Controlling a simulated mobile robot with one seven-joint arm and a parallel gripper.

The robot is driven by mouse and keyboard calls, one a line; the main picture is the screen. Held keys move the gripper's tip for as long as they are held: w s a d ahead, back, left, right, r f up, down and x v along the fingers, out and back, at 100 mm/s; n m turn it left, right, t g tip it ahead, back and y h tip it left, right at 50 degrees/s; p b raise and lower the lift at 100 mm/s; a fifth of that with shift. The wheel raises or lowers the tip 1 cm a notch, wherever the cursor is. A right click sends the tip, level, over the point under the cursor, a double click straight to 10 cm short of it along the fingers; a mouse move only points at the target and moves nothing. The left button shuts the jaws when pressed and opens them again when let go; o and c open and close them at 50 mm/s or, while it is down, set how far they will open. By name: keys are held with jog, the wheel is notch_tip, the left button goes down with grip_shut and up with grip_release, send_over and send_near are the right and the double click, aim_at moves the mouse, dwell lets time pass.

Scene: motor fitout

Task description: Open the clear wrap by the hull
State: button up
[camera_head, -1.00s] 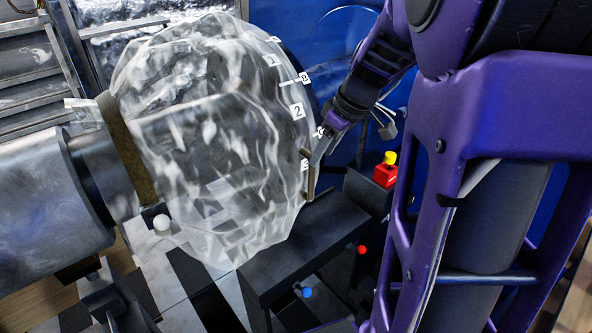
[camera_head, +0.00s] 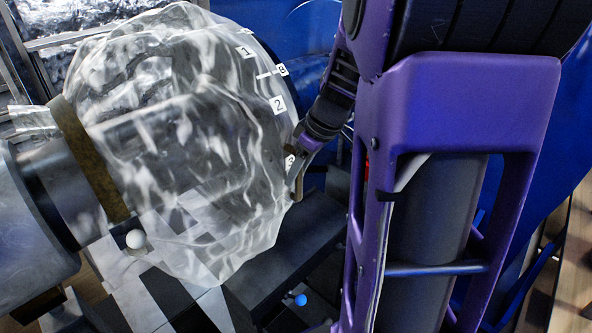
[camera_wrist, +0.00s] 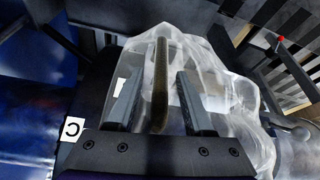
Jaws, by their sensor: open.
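The clear wrap (camera_head: 180,150) is a crinkled, see-through bag around a round motor part, with a brown band (camera_head: 90,160) at its left neck. A brown upright bar (camera_head: 297,182) sits at its right edge, near the number labels. My gripper (camera_head: 301,163) is at that bar. In the wrist view the wrap (camera_wrist: 225,105) fills the middle, and the brown bar (camera_wrist: 160,75) stands between the two open fingers of my gripper (camera_wrist: 157,95), with a gap visible on each side. Whether the fingertips reach past the bar is unclear.
A blue hull wall (camera_head: 300,35) stands behind. A grey cylinder (camera_head: 35,235) joins the wrap's left side, with a white ball (camera_head: 135,239) below the band. A dark bench (camera_head: 255,285) and a blue knob (camera_head: 300,300) are below. My arm hides much of the right.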

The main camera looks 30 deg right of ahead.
grip_shut()
dwell(1.4)
